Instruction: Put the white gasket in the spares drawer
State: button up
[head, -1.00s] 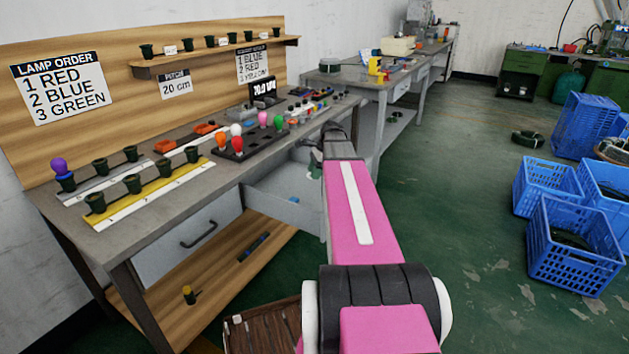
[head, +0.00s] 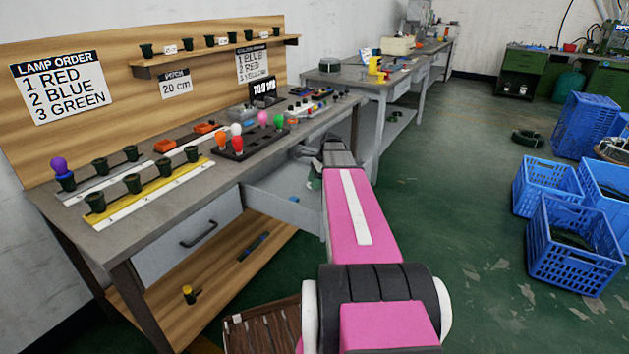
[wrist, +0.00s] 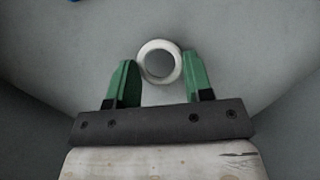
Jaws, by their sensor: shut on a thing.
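The white gasket (wrist: 160,44) is a small white ring between the green fingers of my gripper (wrist: 161,82) in the wrist view. The fingers are shut on it. In the head view my gripper (head: 313,179) shows only partly, low over the open grey drawer (head: 283,198) under the bench top. The gasket is hidden there. In the wrist view a smooth grey surface (wrist: 80,65) with sloping sides, looking like the drawer's inside, lies behind the gasket. I cannot tell whether the gasket touches it.
The bench top (head: 240,178) above the drawer holds lamp bulbs, black sockets and a dark tray (head: 248,152). A second drawer (head: 190,240) at left is closed. Blue crates (head: 575,245) stand on the floor at right.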

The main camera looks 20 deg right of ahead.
jog(key=shift+f, duration=0.2)
jog(key=o, duration=0.9)
jog(key=shift+r, duration=0.15)
jog(key=shift+r, duration=0.35)
jog(key=v, duration=1.2)
jog(key=shift+r, duration=0.15)
